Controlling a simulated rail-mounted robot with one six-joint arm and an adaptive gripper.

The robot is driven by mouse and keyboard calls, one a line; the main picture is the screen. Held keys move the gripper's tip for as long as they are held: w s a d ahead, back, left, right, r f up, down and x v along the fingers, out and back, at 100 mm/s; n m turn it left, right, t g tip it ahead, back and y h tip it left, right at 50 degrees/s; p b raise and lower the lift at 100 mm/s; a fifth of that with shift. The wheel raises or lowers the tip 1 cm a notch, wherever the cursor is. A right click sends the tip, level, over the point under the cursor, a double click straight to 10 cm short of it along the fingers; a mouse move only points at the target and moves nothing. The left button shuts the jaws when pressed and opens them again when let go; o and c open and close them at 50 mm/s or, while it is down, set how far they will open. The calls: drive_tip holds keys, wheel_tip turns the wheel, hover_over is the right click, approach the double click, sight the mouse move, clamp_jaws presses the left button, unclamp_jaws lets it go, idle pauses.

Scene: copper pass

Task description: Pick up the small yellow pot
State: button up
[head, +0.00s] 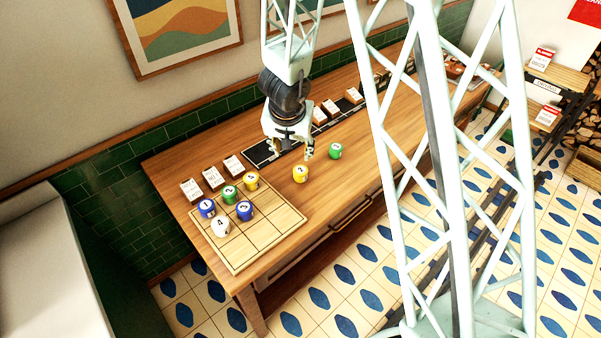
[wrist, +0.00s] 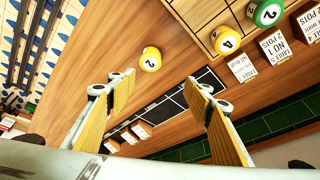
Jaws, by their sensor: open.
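A yellow pot (head: 300,173) with a dark mark on its white label stands alone on the wooden counter, off the grid board. In the wrist view this yellow pot (wrist: 150,59) shows a 2 and lies beyond the fingertips. A second yellow pot (head: 251,180), marked 4, stands on the grid board; it also shows in the wrist view (wrist: 226,40). I cannot tell a clear size difference between the two. My gripper (head: 291,152) is open and empty above the counter, behind the loose yellow pot. Its two yellow-padded fingers (wrist: 163,88) are apart with nothing between them.
A green pot (head: 336,151) stands right of the loose yellow pot. The grid board (head: 262,242) holds several blue, green and white pots. White cards (head: 213,177) and a black strip (head: 262,152) line the back of the counter. The counter's front right is clear.

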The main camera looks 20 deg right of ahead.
sight(300, 170)
drive_tip(key=shift+s+d+f+g+h, duration=0.15)
drive_tip(key=shift+d+f, duration=0.2)
drive_tip(key=shift+f, duration=0.25)
drive_tip(key=shift+d+f+g+h, duration=0.15)
drive_tip(key=shift+d+f, duration=0.2)
drive_tip(key=shift+f, duration=0.25)
drive_tip(key=shift+f, duration=0.15)
drive_tip(key=shift+b+x, duration=1.9)
drive_tip(key=shift+x, duration=2.3)
drive_tip(key=shift+d, duration=0.1)
drive_tip(key=shift+b+x, duration=1.25)
drive_tip(key=shift+x, duration=1.3)
drive_tip(key=shift+c, duration=0.9)
drive_tip(key=c, duration=0.8)
